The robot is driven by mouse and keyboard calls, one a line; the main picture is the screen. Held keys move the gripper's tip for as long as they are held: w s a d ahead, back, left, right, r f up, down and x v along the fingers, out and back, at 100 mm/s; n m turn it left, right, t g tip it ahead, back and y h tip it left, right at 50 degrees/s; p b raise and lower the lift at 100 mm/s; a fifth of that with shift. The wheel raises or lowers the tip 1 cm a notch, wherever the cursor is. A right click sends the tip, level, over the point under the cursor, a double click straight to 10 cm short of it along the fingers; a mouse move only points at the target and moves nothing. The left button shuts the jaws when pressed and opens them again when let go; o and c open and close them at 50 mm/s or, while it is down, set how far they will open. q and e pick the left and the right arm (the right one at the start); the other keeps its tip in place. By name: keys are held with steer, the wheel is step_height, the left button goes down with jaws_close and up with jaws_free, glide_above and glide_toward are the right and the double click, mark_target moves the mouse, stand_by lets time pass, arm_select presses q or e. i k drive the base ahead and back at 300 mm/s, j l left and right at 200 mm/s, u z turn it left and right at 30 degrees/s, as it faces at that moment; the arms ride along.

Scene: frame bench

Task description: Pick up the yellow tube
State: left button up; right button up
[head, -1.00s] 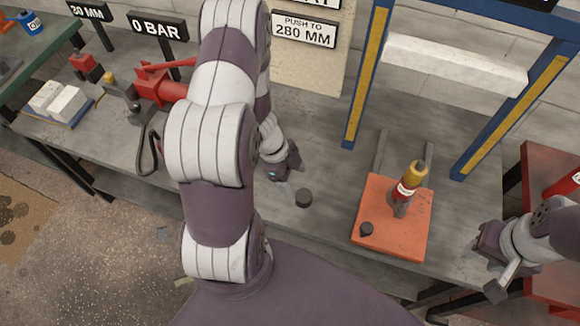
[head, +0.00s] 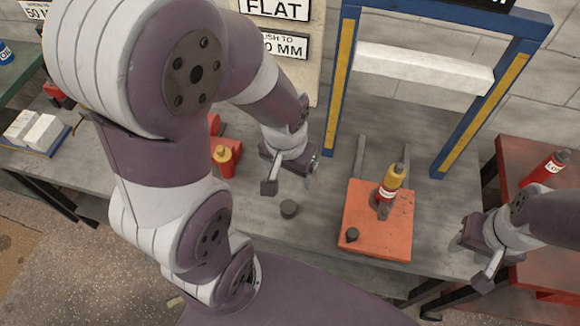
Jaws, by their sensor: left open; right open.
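A yellow tube (head: 397,173) with a red lower part and a white label stands in a grey fitting on an orange plate (head: 375,240) on the bench. My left gripper (head: 290,187) is open and empty, above the bench to the left of the plate, clearly apart from the tube. My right gripper (head: 468,264) is open and empty, to the right of the plate near the bench's front edge. The tube's lower end is partly hidden by the grey fitting.
A dark puck (head: 289,209) lies on the bench below my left gripper; a dark knob (head: 352,235) is on the plate. A blue frame (head: 341,80) with a white bar (head: 425,68) rises behind.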

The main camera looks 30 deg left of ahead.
mark_target(395, 175)
steer(key=i+l, duration=0.1)
steer(key=l, duration=0.75)
steer(key=i+l, duration=0.15)
steer(key=l, duration=0.25)
